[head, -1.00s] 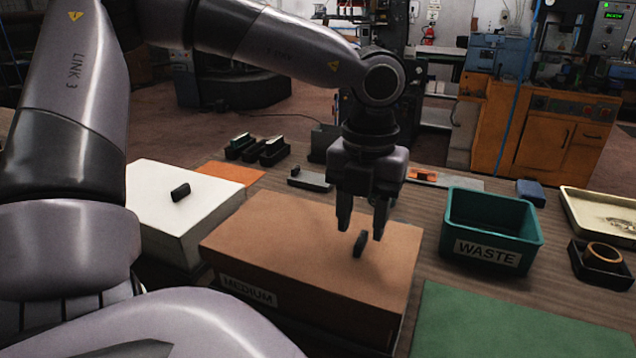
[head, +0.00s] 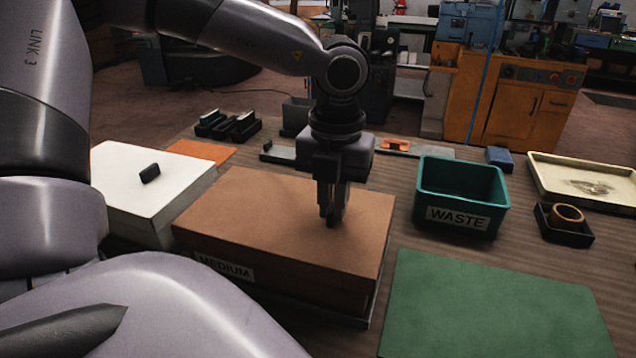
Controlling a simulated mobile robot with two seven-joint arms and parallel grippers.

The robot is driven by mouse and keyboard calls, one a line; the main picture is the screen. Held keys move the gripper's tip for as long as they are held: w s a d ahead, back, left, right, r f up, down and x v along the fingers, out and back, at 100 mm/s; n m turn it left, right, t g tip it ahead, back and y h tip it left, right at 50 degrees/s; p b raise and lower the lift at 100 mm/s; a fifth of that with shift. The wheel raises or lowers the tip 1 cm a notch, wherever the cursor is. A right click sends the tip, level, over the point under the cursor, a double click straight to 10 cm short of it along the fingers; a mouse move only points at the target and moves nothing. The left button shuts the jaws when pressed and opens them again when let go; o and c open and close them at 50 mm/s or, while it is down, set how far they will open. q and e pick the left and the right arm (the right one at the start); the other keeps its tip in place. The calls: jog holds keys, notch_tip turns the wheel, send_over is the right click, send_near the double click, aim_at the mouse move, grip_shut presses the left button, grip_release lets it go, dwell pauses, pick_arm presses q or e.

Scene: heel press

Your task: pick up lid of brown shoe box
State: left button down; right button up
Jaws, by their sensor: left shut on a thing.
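The brown shoe box (head: 285,268), labelled "MEDIUM", stands on the table with its brown lid (head: 255,205) on top. My left gripper (head: 333,220) is over the right part of the lid and points down. Its fingers are shut on the lid's dark knob, which is mostly hidden between them. The lid appears to sit flat on the box. My right gripper does not show.
A white box (head: 130,190) with a dark knob stands close on the left. A teal bin (head: 462,190) labelled "WASTE" is to the right, behind a green mat (head: 490,305). A cream tray (head: 585,180) and a dark holder with a ring (head: 566,222) are far right.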

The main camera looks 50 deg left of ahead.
pick_arm(q)
notch_tip(320, 180, up, 20)
jog(key=shift+p, duration=0.4)
dwell(0.3)
